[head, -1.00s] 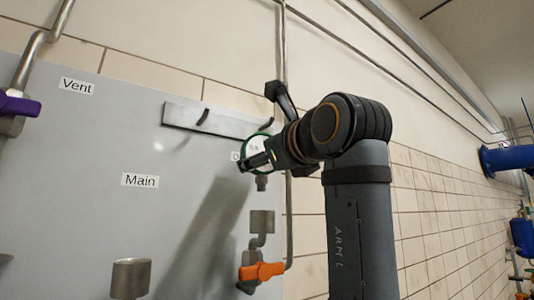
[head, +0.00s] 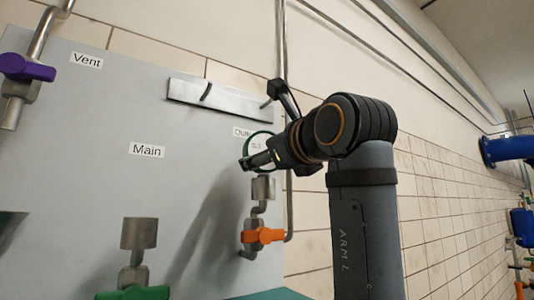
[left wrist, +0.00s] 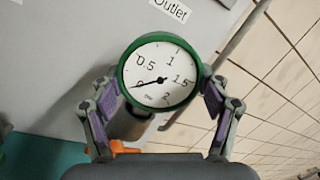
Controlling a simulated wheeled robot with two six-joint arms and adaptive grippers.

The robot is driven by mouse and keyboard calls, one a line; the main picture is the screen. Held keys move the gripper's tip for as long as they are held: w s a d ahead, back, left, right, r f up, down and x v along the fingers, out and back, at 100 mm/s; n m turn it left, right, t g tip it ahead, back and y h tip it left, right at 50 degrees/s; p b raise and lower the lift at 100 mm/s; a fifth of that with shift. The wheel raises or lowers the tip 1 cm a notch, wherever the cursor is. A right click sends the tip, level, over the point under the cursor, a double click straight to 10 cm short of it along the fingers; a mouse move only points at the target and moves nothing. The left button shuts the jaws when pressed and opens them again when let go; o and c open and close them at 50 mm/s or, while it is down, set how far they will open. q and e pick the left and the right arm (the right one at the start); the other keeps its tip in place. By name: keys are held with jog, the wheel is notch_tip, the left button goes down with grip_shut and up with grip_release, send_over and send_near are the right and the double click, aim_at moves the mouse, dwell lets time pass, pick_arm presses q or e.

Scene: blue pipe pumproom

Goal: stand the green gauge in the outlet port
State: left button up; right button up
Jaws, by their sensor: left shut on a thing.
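The green gauge (head: 257,142) has a green rim and white dial. In the left wrist view, its dial (left wrist: 160,75) faces me between the two fingers. My left gripper (head: 262,160) is shut on it and holds it upright over the outlet port (head: 263,189), a grey cup on the pipe above the orange valve. The stem's lower end meets the port's mouth in the head view; I cannot tell whether it is inside. In the left wrist view the port (left wrist: 128,124) is partly hidden behind the gauge. My right gripper is not in view.
The orange valve handle (head: 264,235) is just below the port. Another grey cup (head: 139,233) stands left under the Main label (head: 147,150), above a green handle (head: 133,293). A metal rail with hooks (head: 218,98) is above. A purple handle (head: 27,68) is at upper left.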

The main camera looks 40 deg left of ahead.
pick_arm(q)
jog(key=shift+a+f, duration=0.15)
jog(key=shift+f, duration=0.05)
jog(key=o, duration=1.3)
jog(key=shift+o, duration=0.2)
